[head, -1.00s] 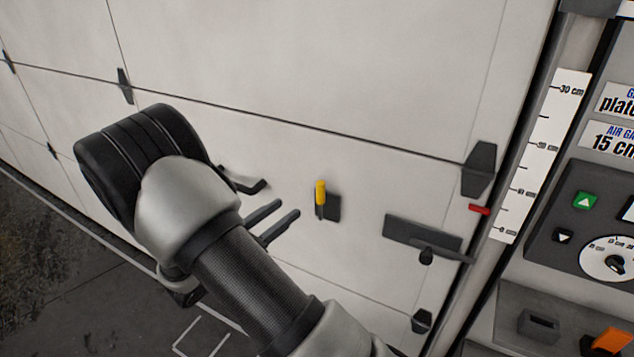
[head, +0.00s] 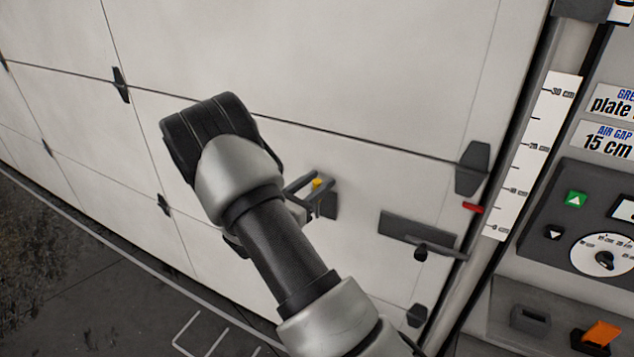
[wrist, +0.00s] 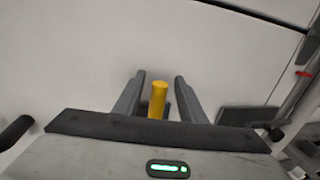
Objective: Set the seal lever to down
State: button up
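The seal lever has a yellow handle (head: 317,183) on a dark mount (head: 329,204) fixed to the white door panel. In the head view only the handle's top shows between the fingers, the rest being hidden behind them. In the wrist view the yellow handle (wrist: 158,99) stands upright between the two fingers, with a visible gap on each side. My gripper (head: 311,184) is open around the lever and does not appear closed on it. It also shows in the wrist view (wrist: 160,85).
A dark latch bar with a knob (head: 418,230) sits right of the lever. A red pointer (head: 472,208) stands beside the white scale (head: 534,160). A control panel (head: 590,220) is at the far right, with an orange item (head: 602,333) below it.

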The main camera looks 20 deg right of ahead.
grip_shut()
jog(key=shift+w+a+f+n, duration=0.1)
jog(key=shift+w+a+n, duration=0.4)
jog(key=shift+n, duration=0.1)
jog(key=w+a+n, duration=0.1)
jog(key=w+a+f+n+b, duration=0.1)
jog(key=n, duration=0.1)
jog(key=w+a+n+h+b, duration=0.1)
jog(key=w+n, duration=0.1)
jog(key=shift+a+f+t, duration=0.1)
jog(key=shift+f+t, duration=0.3)
jog(key=w+f+n, duration=0.1)
jog(key=w+a+f+n+b, duration=0.1)
jog(key=n, duration=0.1)
jog(key=w+a+f+n+t+b, duration=0.1)
jog(key=n, duration=0.1)
jog(key=shift+f, duration=0.15)
jog(key=shift+w+a+f+n+t+b, duration=0.2)
jog(key=shift+f+n+b, duration=0.1)
jog(key=shift+f+n, duration=0.3)
jog(key=shift+w+a+f+n+t+b, duration=0.25)
jog(key=shift+f+n, duration=0.2)
jog(key=shift+n, duration=0.35)
jog(key=shift+w+a+f+n+t+b, duration=0.2)
jog(key=shift+f+n+b, duration=0.15)
jog(key=shift+f+n, duration=0.25)
